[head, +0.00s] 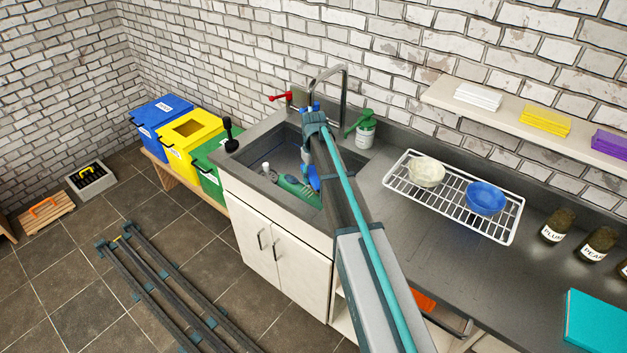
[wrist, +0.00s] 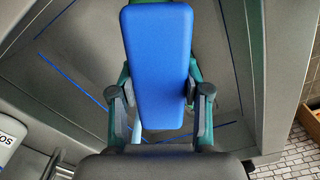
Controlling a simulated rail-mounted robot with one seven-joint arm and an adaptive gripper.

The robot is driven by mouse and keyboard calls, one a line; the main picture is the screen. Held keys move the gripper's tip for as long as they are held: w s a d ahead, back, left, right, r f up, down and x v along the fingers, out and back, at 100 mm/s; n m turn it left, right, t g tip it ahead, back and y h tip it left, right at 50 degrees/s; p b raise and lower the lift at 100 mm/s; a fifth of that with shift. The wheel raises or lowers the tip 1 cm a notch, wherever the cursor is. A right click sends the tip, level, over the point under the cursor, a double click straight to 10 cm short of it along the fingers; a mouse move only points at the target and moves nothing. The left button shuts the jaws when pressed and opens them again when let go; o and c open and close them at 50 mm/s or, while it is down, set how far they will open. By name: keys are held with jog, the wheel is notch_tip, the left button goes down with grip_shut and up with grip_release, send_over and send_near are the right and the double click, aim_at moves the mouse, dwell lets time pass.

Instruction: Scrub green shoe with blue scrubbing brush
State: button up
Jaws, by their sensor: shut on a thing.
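The green shoe (head: 299,190) lies in the sink (head: 262,145), toward its front; my arm hides part of the sink to its right. The blue scrubbing brush (wrist: 158,55) fills the middle of the wrist view, its flat blue face toward the camera. My gripper (wrist: 160,100) is shut on the brush, one finger on each side of it. In the head view the brush (head: 314,180) shows as a small blue patch beside the right end of the shoe. I cannot tell whether brush and shoe touch.
A faucet (head: 345,85) rises behind the sink, and a green-topped bottle (head: 366,132) stands to its right. A small white-topped item (head: 265,168) is in the sink's left part. A wire rack (head: 452,203) with two bowls stands on the counter to the right.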

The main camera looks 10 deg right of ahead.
jog(key=shift+r+p, duration=0.6)
jog(key=shift+r, duration=0.85)
jog(key=shift+s, duration=0.35)
jog(key=s+r+m+b, duration=0.1)
jog(key=s, duration=0.5)
jog(key=s+m+b, duration=0.1)
jog(key=s+b, duration=0.1)
jog(key=s, duration=0.4)
jog(key=s+a+r+b, duration=0.1)
jog(key=s, duration=0.6)
jog(key=shift+s+r+m+b, duration=0.1)
jog(key=shift+r+m+b, duration=0.2)
jog(key=shift+m+b, duration=0.1)
jog(key=shift+s+r, duration=0.1)
jog(key=shift+r, duration=0.05)
